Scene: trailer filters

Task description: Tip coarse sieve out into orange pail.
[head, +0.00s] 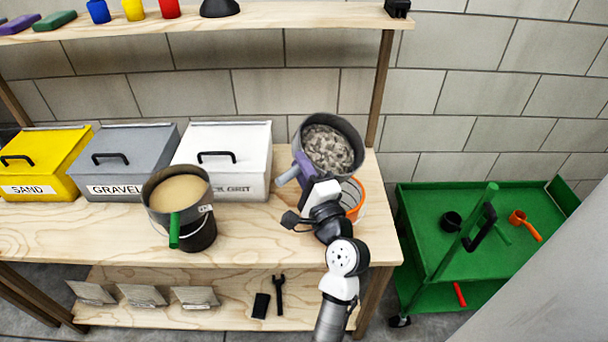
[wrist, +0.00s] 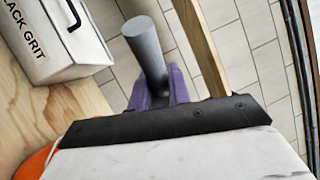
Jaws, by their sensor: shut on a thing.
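The coarse sieve (head: 298,128), a dark grey round pan full of grey gravel, is held above the bench's right end in the head view. My gripper (head: 303,168) has purple fingers shut on its grey handle (head: 287,178). The handle also shows between the fingers in the wrist view (wrist: 146,48). The orange pail (head: 356,197) stands on the bench below the sieve, partly hidden by my gripper and the sieve. Its orange edge shows at the lower left of the wrist view (wrist: 32,164). I cannot tell how far the sieve is tilted.
A green-handled sieve of sand (head: 150,207) sits on a black pail (head: 200,236). Yellow (head: 45,160), grey (head: 125,160) and white (head: 245,165) lidded bins line the bench's back. A shelf (head: 290,14) runs above. A green cart (head: 430,225) stands at right.

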